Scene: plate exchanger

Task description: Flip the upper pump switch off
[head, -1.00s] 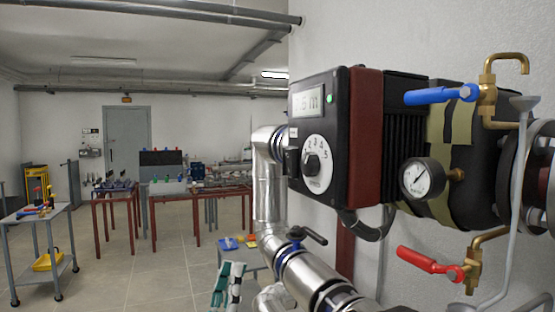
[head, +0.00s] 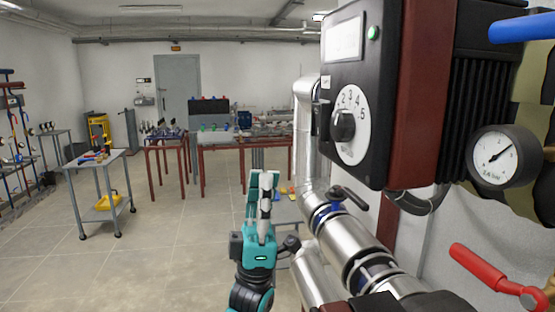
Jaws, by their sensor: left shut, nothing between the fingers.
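The upper pump's black control box (head: 385,165) fills the upper right of the head view. Its front has a pale display (head: 343,38), a lit green lamp (head: 373,33) and a numbered dial with a black knob (head: 343,126). A small dark part that looks like the switch (head: 319,117) sits at the left edge of the front, below a small white label; its position is not clear. My left gripper (head: 264,180) is teal and grey, points up, and is shut and empty. It is left of and below the box, apart from it. My right gripper is not in view.
A silver pipe with a black-handled valve (head: 350,199) runs below the box. A pressure gauge (head: 500,157), a red lever (head: 483,268) and a blue lever (head: 520,28) are at the right. A grey trolley (head: 97,160) and red-legged tables stand behind, with open floor at left.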

